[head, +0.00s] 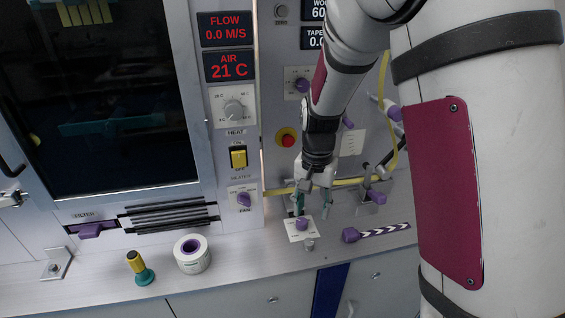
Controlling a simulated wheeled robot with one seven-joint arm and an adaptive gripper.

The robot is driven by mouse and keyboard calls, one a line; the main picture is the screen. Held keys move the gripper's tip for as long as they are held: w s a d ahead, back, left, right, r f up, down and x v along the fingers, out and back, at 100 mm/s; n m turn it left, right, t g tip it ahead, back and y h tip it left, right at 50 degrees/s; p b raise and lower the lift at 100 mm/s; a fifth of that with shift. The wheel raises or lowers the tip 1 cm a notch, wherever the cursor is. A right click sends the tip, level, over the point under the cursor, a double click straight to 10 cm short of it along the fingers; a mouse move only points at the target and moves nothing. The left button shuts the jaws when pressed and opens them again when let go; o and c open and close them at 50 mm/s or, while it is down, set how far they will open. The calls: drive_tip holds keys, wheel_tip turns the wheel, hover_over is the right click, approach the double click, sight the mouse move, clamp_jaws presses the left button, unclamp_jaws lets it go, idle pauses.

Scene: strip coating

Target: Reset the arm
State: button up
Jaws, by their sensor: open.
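My arm (348,72) reaches down from the upper right of the head view. My gripper (313,203) is open, with its green-tipped fingers apart. It hangs just above and behind a purple knob (302,224) on a small white plate, close to the bench surface. I cannot tell whether a finger touches the knob. Nothing shows between the fingers. Part of the panel behind is hidden by my arm.
A tape roll (192,254) and a yellow-green tool (139,268) stand on the bench (235,262) at left. A striped purple-ended strip (378,232) lies right of the plate. Purple-handled valves (377,196) and a yellow hose (385,75) are close right. A dark-windowed cabinet (105,100) fills the left.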

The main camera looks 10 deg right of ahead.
drive_tip(key=s+r+n+t, duration=0.2)
drive_tip(key=s+r+n, duration=0.1)
drive_tip(key=s+r, duration=0.6)
drive_tip(key=s+r+n+t+p, duration=0.1)
drive_tip(key=s+r+n, duration=0.3)
drive_tip(key=s+r, duration=0.6)
drive_tip(key=s+t, duration=0.1)
drive_tip(key=s, duration=0.5)
drive_tip(key=shift+s+d, duration=0.2)
